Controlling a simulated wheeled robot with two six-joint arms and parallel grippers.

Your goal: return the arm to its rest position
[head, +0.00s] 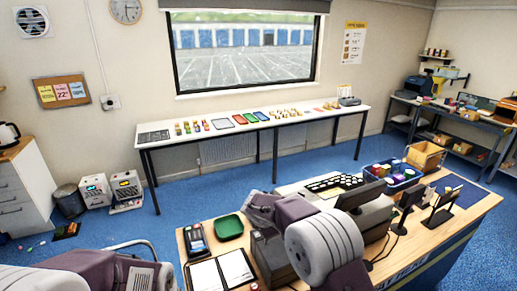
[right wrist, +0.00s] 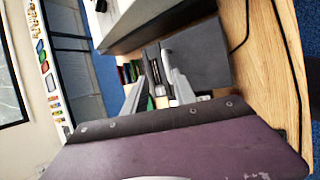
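My right arm reaches over the front counter (head: 395,262) in the head view, with its purple wrist part above the counter's left half. Its fingertips cannot be made out there. In the right wrist view the right gripper (right wrist: 152,86) shows two grey fingers apart, with a gap between them. I see nothing clearly held. A dark grey box-shaped item (right wrist: 203,55) lies just beyond the fingers; whether they touch it I cannot tell. My left arm shows at the bottom left of the head view, low and near the camera. Its gripper is out of view.
The counter carries a green tray (head: 229,226), a card terminal (head: 196,240), an open folder (head: 222,271), a dark screen (head: 361,194) and a blue crate (head: 398,181). A long white table (head: 245,122) stands under the window. Blue floor (head: 180,213) is clear between them.

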